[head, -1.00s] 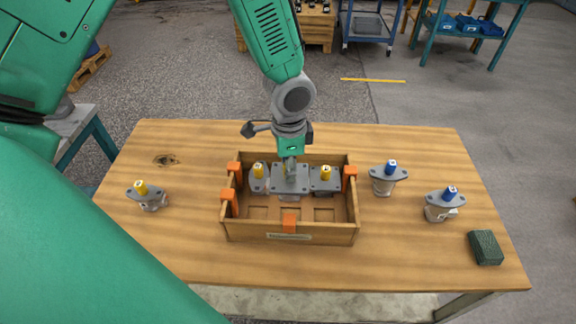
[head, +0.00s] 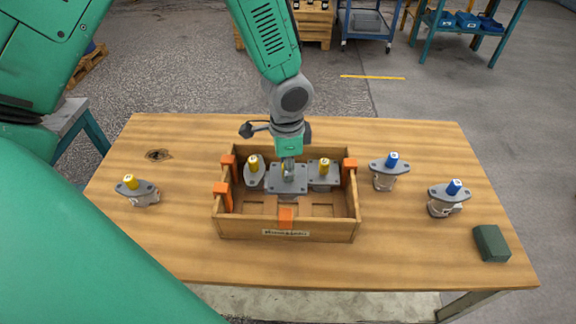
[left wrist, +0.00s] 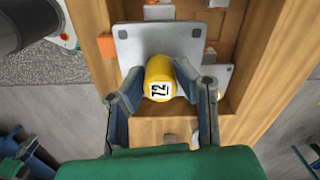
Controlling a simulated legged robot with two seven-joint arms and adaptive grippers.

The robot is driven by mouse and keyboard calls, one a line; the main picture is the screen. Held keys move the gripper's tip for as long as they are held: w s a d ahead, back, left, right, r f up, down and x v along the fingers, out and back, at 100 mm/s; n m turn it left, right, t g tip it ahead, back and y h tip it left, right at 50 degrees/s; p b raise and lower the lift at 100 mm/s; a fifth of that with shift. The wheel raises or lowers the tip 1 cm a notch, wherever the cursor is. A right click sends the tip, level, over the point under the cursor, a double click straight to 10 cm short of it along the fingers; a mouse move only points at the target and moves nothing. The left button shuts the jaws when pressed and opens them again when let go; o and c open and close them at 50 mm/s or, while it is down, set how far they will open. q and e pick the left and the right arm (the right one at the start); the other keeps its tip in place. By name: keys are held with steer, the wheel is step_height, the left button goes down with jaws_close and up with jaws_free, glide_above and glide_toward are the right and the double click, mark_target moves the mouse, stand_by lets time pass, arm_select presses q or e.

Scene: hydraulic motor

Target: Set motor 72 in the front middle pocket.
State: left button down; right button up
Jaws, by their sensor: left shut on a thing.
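Motor 72 has a grey square flange (head: 287,178) and a yellow shaft cap marked 72, clear in the left wrist view (left wrist: 160,78). My left gripper (head: 288,168) is shut on that cap from above; its fingers straddle it in the left wrist view (left wrist: 161,88). The motor is upright over the middle of the wooden crate (head: 340,231). Its flange hides the back middle pocket, and its body hides part of the front middle pocket (head: 287,209). Whether its base touches the crate floor I cannot tell. My right gripper is not in view.
Yellow-capped motors stand in the crate at back left (head: 254,172) and back right (head: 323,172). Orange blocks (head: 286,217) sit on the crate walls. Outside are a yellow-capped motor (head: 137,190), blue-capped motors (head: 388,171) (head: 446,198) and a green block (head: 491,243).

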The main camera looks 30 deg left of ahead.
mark_target(286, 188)
arm_select(q)
steer(key=shift+w+a+f+b, duration=0.1)
steer(key=shift+a+f+b, duration=0.05)
steer(key=shift+f+b, duration=0.75)
steer(key=shift+a+f+b, duration=0.1)
steer(key=shift+f+b, duration=0.55)
steer(key=shift+f, duration=0.3)
steer(key=shift+d+f+b, duration=0.15)
steer(key=shift+f+b, duration=0.45)
steer(key=shift+f, duration=0.6)
steer(key=shift+f+b, duration=0.55)
steer(key=shift+f, duration=0.55)
steer(key=shift+f, duration=0.5)
steer(key=c, duration=1.2)
jaws_free()
steer(key=shift+o, duration=0.2)
